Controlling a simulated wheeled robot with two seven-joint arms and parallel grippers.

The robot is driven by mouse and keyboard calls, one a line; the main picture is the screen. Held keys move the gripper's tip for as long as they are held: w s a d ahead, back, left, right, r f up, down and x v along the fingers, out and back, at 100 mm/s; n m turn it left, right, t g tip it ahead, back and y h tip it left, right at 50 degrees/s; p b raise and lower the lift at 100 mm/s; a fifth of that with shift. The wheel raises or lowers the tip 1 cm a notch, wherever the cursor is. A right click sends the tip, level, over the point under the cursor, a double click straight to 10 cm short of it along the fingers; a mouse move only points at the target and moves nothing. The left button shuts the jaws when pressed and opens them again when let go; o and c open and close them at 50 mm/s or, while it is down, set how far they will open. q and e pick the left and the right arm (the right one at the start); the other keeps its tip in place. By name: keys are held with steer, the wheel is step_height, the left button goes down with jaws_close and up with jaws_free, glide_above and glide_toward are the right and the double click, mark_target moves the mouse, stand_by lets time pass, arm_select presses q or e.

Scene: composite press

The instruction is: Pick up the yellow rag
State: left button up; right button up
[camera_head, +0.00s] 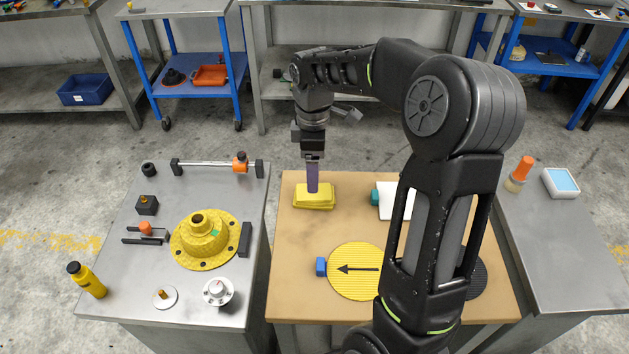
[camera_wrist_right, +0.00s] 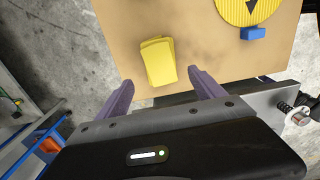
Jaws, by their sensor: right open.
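The yellow rag (camera_head: 314,201) lies folded near the far left corner of the wooden tabletop (camera_head: 300,255) in the head view. My right gripper (camera_head: 313,188) points down directly over it in that view. The right wrist view shows the yellow rag (camera_wrist_right: 159,62) flat on the wood, ahead of and between the two purple fingers of my right gripper (camera_wrist_right: 163,84). The fingers are spread apart with nothing between their tips. Whether they touch the rag or the table cannot be told. My left gripper is not in view.
A yellow disc (camera_head: 352,285) with a black arrow and a blue block (camera_head: 321,267) lie nearer on the wood. A white sheet (camera_head: 394,203) is right of the rag. A metal table (camera_head: 190,302) on the left holds a yellow flanged part (camera_head: 204,240).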

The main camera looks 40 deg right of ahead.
mark_target(314, 195)
steer(key=shift+r, duration=0.1)
steer(key=shift+s, duration=0.1)
steer(key=shift+f, duration=1.3)
step_height(314, 195, down, 5)
steer(key=shift+f+p, duration=0.15)
steer(key=shift+p, duration=0.3)
steer(key=shift+c, duration=0.2)
steer(key=c, duration=1.4)
